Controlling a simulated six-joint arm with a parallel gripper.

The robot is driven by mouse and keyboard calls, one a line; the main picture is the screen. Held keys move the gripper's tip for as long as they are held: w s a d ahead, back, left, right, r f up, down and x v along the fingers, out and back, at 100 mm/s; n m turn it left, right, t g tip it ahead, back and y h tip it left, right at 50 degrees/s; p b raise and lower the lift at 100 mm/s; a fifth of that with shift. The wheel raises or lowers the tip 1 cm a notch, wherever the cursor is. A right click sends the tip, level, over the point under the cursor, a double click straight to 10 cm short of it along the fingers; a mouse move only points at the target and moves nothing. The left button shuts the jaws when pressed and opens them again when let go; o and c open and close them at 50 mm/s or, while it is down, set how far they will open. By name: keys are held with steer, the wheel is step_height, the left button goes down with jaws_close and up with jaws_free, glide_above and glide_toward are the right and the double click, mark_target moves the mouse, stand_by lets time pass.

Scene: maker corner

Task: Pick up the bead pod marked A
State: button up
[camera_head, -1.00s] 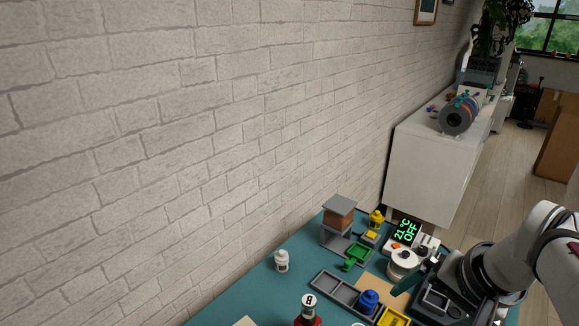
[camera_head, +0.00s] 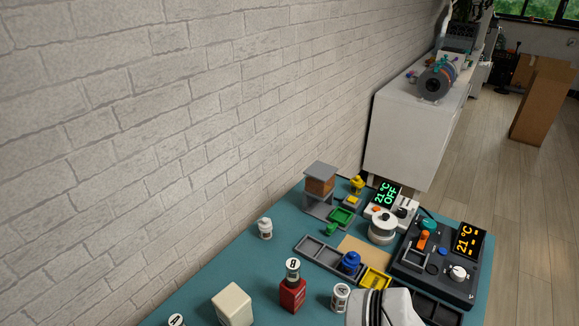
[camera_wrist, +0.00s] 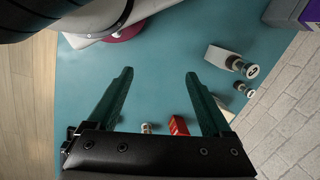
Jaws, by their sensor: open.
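A pod with a black cap marked A (camera_head: 176,320) stands at the bottom edge in the head view, left of a cream block (camera_head: 233,305); only its top shows. In the wrist view two small black-capped pods stand right of the pale block (camera_wrist: 218,56), one touching or close to it (camera_wrist: 250,71) and one below (camera_wrist: 246,89); I cannot read which is A. My gripper (camera_wrist: 158,75) is open, with bare teal mat between its fingers. The pods lie to the right of the fingers. In the head view my arm covers the bottom right of centre.
A red block (camera_head: 292,296) bears a pod marked B (camera_head: 292,268). A white pod (camera_head: 341,297) stands right of it. A grey tray (camera_head: 310,249) with a blue pod (camera_head: 350,262) and a dark control unit (camera_head: 440,262) lie beyond. The brick wall (camera_head: 150,150) borders the mat's left.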

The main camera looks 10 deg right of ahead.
steer(key=shift+w, duration=0.1)
steer(key=m+h, duration=0.2)
steer(key=m, duration=0.9)
glide_above(340, 298)
steer(key=w, duration=0.1)
step_height(340, 298, down, 5)
steer(key=d+f, duration=0.1)
steer(key=w+f, duration=0.1)
steer(key=f, duration=0.1)
steer(key=shift+w+d, duration=0.1)
steer(key=shift+d, duration=0.25)
steer(key=f, duration=1.3)
steer(key=shift+s+a+f, duration=0.15)
steer(key=shift+s+a, duration=0.1)
steer(key=shift+a, duration=0.1)
jaws_close()
